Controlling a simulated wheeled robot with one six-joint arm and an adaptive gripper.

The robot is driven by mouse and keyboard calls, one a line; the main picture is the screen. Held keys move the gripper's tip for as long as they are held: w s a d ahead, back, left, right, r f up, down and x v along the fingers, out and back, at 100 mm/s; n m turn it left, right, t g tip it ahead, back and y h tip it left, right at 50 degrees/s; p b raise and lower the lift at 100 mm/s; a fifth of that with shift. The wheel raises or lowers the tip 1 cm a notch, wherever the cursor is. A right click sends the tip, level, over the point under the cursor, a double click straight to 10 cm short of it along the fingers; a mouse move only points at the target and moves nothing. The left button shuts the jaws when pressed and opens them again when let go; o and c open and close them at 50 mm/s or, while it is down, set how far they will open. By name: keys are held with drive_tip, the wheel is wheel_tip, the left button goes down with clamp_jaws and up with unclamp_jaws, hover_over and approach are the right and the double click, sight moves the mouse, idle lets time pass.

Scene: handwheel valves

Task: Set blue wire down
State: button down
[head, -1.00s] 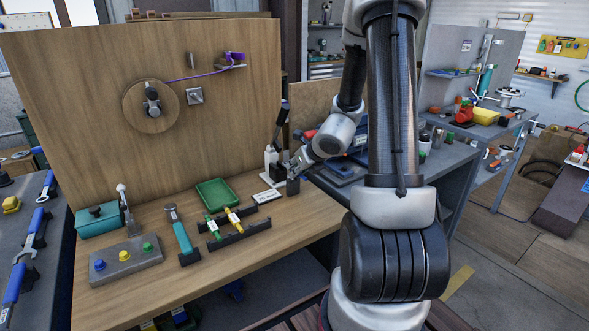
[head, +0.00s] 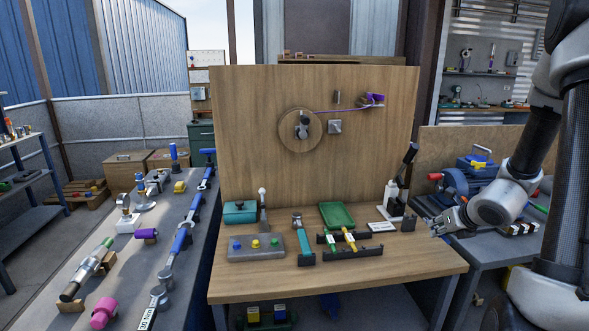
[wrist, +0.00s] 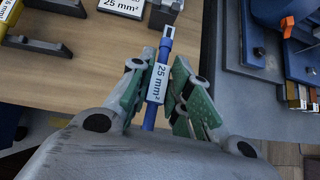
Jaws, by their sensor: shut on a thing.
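My gripper (wrist: 158,90) is shut on the blue wire (wrist: 149,116), a short blue piece with a white "25 mm²" label, in the wrist view. The wire sits between the green finger pads, and its far end points up the picture. In the head view my gripper (head: 436,228) is at the right edge of the wooden bench (head: 400,270); the wire cannot be made out there. A black rack (head: 352,252) on the bench holds a green wire (head: 331,243) and a yellow wire (head: 350,241). A white label card (head: 381,227) lies beside it.
A small dark block (head: 408,223) stands just left of my gripper. A green tray (head: 338,214), a button box (head: 256,247) and a teal-handled tool (head: 305,243) occupy the bench. The bench's front strip is clear.

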drive_tip(key=shift+s+d+f+m+h, duration=0.25)
drive_tip(key=shift+s+d+m+h, duration=0.05)
drive_tip(key=shift+s+d+m, duration=0.1)
drive_tip(key=shift+w+a+r, duration=0.2)
drive_tip(key=shift+w+r, duration=0.3)
drive_tip(key=shift+w, duration=0.05)
drive_tip(key=shift+w+a+r, duration=0.2)
drive_tip(key=shift+w+r, duration=0.25)
drive_tip(key=shift+w, duration=0.05)
drive_tip(key=w+a+r+m+h, duration=0.1)
drive_tip(key=w+a+r, duration=0.2)
drive_tip(key=a, duration=0.5)
drive_tip(key=w+a+r+m+h, duration=0.1)
drive_tip(key=w+a+r, duration=0.2)
drive_tip(key=a, duration=0.6)
drive_tip(key=shift+w+r+m, duration=0.35)
drive_tip(key=shift+r+m, duration=0.05)
drive_tip(key=shift+r, duration=0.2)
